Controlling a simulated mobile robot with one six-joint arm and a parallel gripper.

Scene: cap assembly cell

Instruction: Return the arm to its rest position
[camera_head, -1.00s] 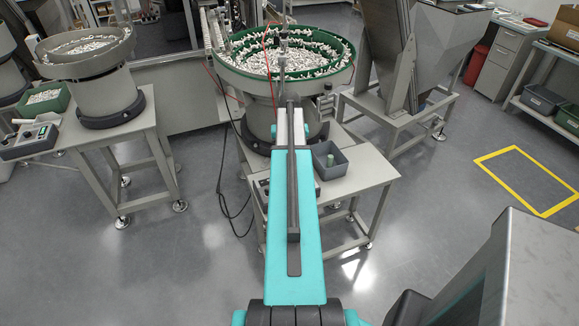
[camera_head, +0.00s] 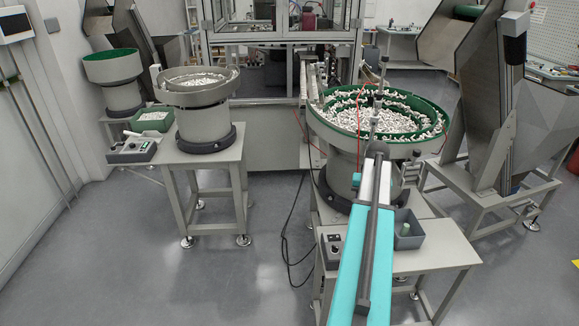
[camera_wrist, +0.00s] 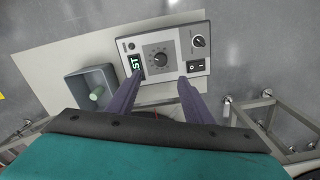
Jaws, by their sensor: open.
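My teal arm (camera_head: 350,270) reaches forward over the right table in the head view, its far end in front of the green-rimmed bowl feeder. My gripper (camera_wrist: 159,80) shows in the wrist view as two dark purple fingers, spread apart with nothing between them. It is above the table, with the grey control box (camera_wrist: 168,50) in front of its fingertips. I cannot tell the exact height over the box. In the head view the gripper cannot be made out.
A grey bin (camera_head: 411,240) with a green cylinder (camera_head: 405,229) stands right of my arm. The green-rimmed bowl (camera_head: 318,118) holds many white parts. Another feeder (camera_head: 205,122) stands on the left table (camera_head: 215,155). Open floor (camera_head: 130,270) lies at the front left.

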